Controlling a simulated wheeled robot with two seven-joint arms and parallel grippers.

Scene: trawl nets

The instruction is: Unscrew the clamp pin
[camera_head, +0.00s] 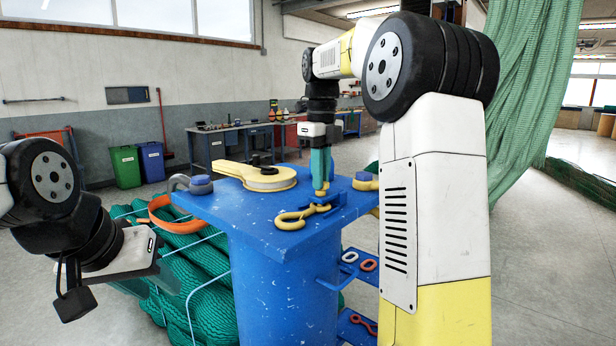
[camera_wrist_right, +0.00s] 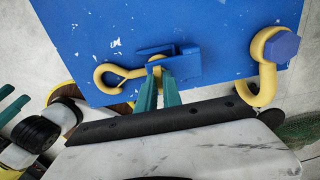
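A blue clamp (camera_head: 312,207) sits on the blue pedestal top (camera_head: 268,228), with a yellow hook (camera_head: 294,219) at its side. In the right wrist view the blue clamp (camera_wrist_right: 186,66) is near the middle, with the yellow hook (camera_wrist_right: 106,76) left of it. The yellow clamp pin (camera_head: 321,190) stands upright at the clamp. My right gripper (camera_head: 321,178) points straight down, its teal fingers close together with the pin (camera_wrist_right: 155,65) between their tips. The fingers hide part of the pin. My left gripper (camera_head: 160,271) is away at the left, empty; its opening is unclear.
Green netting (camera_head: 195,285) and an orange band (camera_head: 170,222) are left of the pedestal. Colored links (camera_head: 368,265) lie on a lower shelf.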

